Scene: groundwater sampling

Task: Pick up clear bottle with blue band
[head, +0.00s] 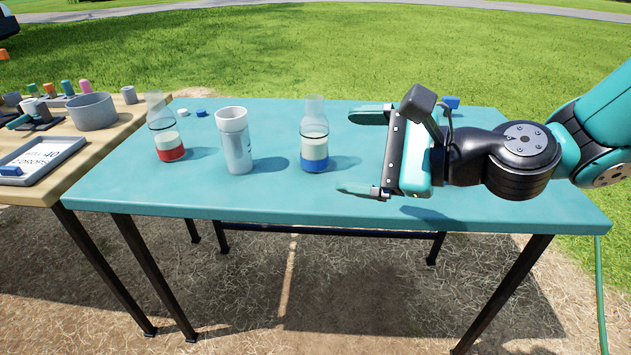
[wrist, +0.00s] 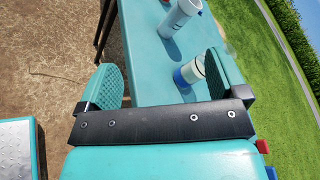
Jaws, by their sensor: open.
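The clear bottle with the blue band (head: 314,141) stands upright on the teal table, right of the white cylinder. My gripper (head: 352,152) is open and empty, just to the right of this bottle, with its fingers pointing left towards it. In the wrist view the blue-banded bottle (wrist: 189,72) shows beside one finger, partly hidden by it, not centred between the fingers. My gripper (wrist: 163,80) is open there too. The bottle and the fingers look apart in the head view.
A white cylinder (head: 234,140) stands left of the bottle, and a clear bottle with a red band (head: 166,136) further left. Small white and blue caps (head: 201,113) lie behind them. A wooden table (head: 40,185) with a tray and grey bowl (head: 92,111) adjoins left. The teal table's (head: 270,205) front is clear.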

